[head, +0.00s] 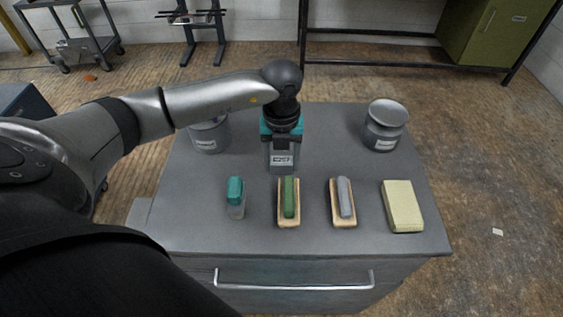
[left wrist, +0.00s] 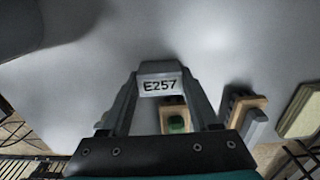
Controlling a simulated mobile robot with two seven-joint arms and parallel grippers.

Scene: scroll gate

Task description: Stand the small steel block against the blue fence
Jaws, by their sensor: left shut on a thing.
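My left gripper (head: 282,150) reaches down over the middle of the grey bench top. It is shut on a grey block with a white label reading E257 (left wrist: 158,82), which sits between its fingertips in the left wrist view. I cannot tell whether this is the small steel block, or whether it touches the bench. No blue fence can be made out in either view. My right gripper is not in view.
The grey bench (head: 330,243) holds a teal-topped bottle (head: 236,190), a green-topped brush (head: 289,198), a grey-topped brush (head: 344,198) and a pale yellow block (head: 402,206) along the front. Grey canisters stand at back left (head: 209,136) and back right (head: 384,130). The right side between is clear.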

